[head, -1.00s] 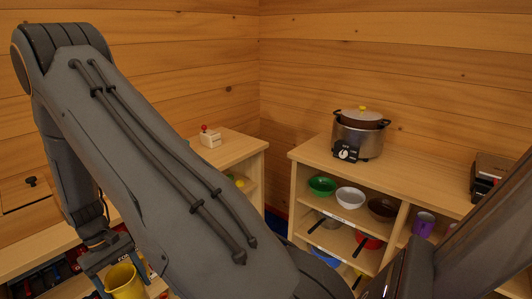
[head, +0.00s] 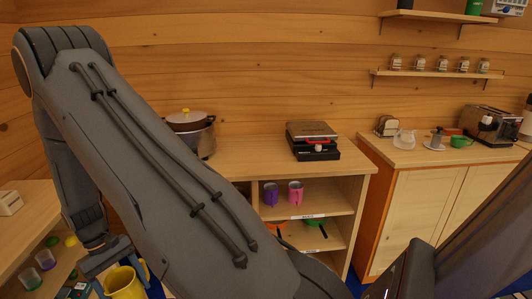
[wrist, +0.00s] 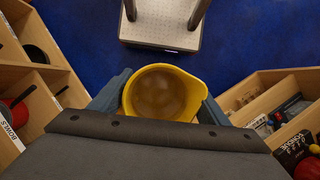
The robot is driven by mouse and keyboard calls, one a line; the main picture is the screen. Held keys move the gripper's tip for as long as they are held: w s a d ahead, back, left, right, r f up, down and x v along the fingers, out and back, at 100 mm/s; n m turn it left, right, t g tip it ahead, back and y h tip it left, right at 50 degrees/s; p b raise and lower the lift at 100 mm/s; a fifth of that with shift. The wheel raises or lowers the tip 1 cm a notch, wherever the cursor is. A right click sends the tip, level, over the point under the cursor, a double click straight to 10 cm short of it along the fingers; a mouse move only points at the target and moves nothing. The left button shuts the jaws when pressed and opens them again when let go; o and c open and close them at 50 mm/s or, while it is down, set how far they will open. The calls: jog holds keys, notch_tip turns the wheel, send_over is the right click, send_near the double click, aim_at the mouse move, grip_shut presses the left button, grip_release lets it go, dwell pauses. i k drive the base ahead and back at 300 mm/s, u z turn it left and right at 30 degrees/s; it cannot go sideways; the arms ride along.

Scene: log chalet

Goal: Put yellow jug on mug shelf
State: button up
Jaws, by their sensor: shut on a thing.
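The yellow jug (head: 124,283) is held upright at the lower left of the head view; its open rim also shows in the wrist view (wrist: 160,68). My gripper (head: 118,268) is shut on the jug, with one finger on each side of it in the wrist view (wrist: 160,98). The mug shelf (head: 328,196) is the upper compartment under the counter, with a purple mug (head: 271,194) and a pink mug (head: 295,192) on it. There is bare shelf to the right of the mugs. The jug is well to the left of this shelf.
Below the mugs is a shelf with pans (head: 314,231). A pot (head: 198,138) and a black grill (head: 313,141) stand on the counter above. In the wrist view, shelf units stand left and right, with blue floor (wrist: 240,40) between them.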

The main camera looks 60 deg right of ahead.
aim_at(324, 198)
jog(key=z, duration=1.5)
